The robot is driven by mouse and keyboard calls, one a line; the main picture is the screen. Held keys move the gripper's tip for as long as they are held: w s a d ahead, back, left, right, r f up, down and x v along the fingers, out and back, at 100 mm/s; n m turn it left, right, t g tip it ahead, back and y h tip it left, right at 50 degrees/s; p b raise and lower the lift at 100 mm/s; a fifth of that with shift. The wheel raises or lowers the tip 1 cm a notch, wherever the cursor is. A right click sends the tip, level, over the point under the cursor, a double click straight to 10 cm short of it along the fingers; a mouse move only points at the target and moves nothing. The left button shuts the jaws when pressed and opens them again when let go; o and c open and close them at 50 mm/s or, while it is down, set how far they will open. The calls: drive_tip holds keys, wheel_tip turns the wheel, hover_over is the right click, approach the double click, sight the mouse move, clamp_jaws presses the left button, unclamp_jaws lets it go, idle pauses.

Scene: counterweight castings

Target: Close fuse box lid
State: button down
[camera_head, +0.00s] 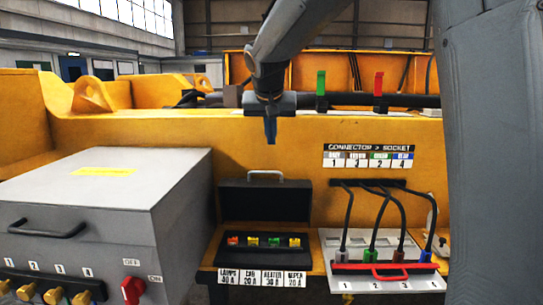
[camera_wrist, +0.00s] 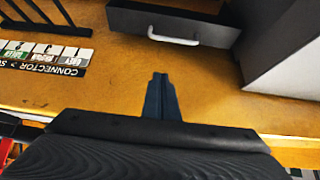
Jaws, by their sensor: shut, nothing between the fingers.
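The fuse box (camera_head: 232,241) is black and stands on a yellow ledge, with several coloured fuses in a row inside it. Its lid (camera_head: 266,201) is open and stands upright at the back, with a light handle (camera_head: 265,174) on its top edge. The lid also shows in the wrist view (camera_wrist: 207,22), with its handle (camera_wrist: 173,40) facing my gripper. My gripper (camera_head: 270,141) is shut and empty, pointing down above the lid in the head view and apart from it. In the wrist view its closed fingers (camera_wrist: 158,79) are over the yellow surface, short of the handle.
A large grey box (camera_head: 105,185) with a black handle and a red switch stands to the left. A connector panel (camera_head: 384,285) with a red bar and several cables is at the right. The yellow casting wall (camera_head: 200,134) rises behind.

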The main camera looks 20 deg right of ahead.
drive_tip(key=p+x, duration=0.2)
drive_tip(key=x, duration=0.7)
drive_tip(key=shift+w+f, duration=0.15)
drive_tip(key=shift+f, duration=0.05)
drive_tip(key=shift+s+f+p, duration=0.2)
drive_tip(key=shift+s+p, duration=0.05)
drive_tip(key=shift+p, duration=0.05)
drive_tip(key=shift+s+a+f+p, duration=0.15)
drive_tip(key=shift+s+a, duration=0.05)
drive_tip(key=shift+s, duration=0.3)
drive_tip(key=shift+s+a+f+p, duration=0.1)
drive_tip(key=shift+s+a+f, duration=0.1)
drive_tip(key=shift+s, duration=0.3)
drive_tip(key=shift+s+a+f+p, duration=0.15)
drive_tip(key=shift+s, duration=0.35)
drive_tip(key=shift+a+f+b, duration=0.1)
drive_tip(key=shift+a+b, duration=0.05)
drive_tip(key=shift+b, duration=0.25)
